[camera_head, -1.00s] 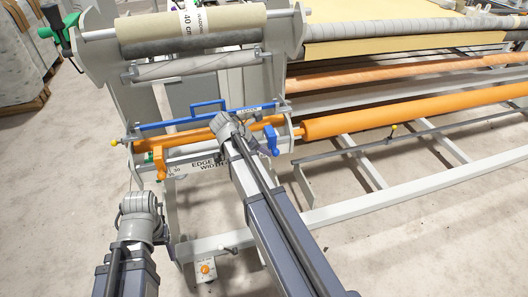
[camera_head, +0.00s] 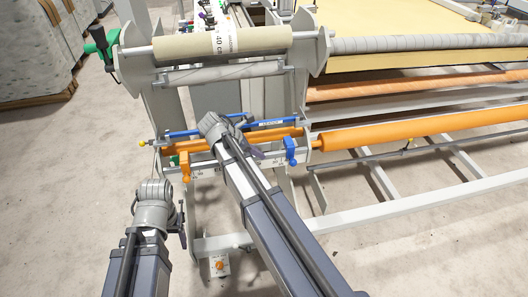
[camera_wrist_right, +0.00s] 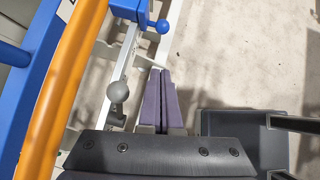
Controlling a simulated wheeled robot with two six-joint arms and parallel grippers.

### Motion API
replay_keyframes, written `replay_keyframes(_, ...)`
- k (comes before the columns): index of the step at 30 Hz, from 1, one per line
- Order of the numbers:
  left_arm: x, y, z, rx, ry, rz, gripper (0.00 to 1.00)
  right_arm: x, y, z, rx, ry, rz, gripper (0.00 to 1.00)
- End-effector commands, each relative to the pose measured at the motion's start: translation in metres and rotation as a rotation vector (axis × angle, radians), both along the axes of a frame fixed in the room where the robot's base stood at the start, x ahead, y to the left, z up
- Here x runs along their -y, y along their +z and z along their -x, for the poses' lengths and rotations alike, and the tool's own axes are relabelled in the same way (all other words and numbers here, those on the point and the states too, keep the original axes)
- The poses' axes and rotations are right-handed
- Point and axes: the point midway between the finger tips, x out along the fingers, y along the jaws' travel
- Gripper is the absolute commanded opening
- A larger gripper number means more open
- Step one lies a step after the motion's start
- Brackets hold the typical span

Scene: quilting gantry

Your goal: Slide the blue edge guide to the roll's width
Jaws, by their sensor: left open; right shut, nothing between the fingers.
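The blue edge guide (camera_head: 290,150) sits at the right part of the scale rail under the roll (camera_head: 222,42), whose label reads 40 cm. It also shows at the top of the right wrist view as a blue block (camera_wrist_right: 126,9) with a round blue knob. My right gripper (camera_head: 258,154) is shut and empty, left of the guide and apart from it. Its purple fingers (camera_wrist_right: 160,74) lie together in the wrist view. My left gripper (camera_head: 182,236) is open and low at the left, its fingers mostly hidden behind its wrist.
An orange block (camera_head: 185,165) hangs at the rail's left part. A blue bar (camera_head: 180,134) with a handle and an orange roller (camera_head: 400,131) run behind the right gripper. A grey ball knob (camera_wrist_right: 118,92) is close left of the right fingers. A green crank (camera_head: 98,42) stands at upper left.

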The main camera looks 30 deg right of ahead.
Motion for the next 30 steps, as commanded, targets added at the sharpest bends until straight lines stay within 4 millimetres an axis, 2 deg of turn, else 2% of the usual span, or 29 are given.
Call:
replay_keyframes(7, 0.000, 0.003, 0.000, 0.000, 0.000, 0.000, 0.69, -0.002, 0.003, 0.000, 0.000, -0.004, -0.003, 0.00)
replay_keyframes(11, 0.000, 0.005, 0.000, 0.000, 0.000, 0.000, 0.69, 0.014, -0.003, 0.006, 0.033, -0.079, -0.059, 0.00)
replay_keyframes(14, 0.000, 0.008, 0.000, 0.000, 0.000, 0.000, 0.69, 0.041, -0.014, 0.017, 0.097, -0.228, -0.167, 0.00)
replay_keyframes(21, 0.000, 0.016, 0.000, 0.000, 0.000, 0.000, 0.69, 0.109, -0.032, 0.049, 0.331, -0.748, -0.502, 0.00)
replay_keyframes(26, 0.000, 0.021, 0.000, 0.000, 0.000, 0.000, 0.69, 0.150, -0.028, 0.067, 0.497, -1.112, -0.714, 0.00)
replay_keyframes(30, 0.000, 0.024, 0.000, 0.000, 0.000, 0.000, 0.69, 0.185, -0.014, 0.081, 0.629, -1.404, -0.884, 0.00)
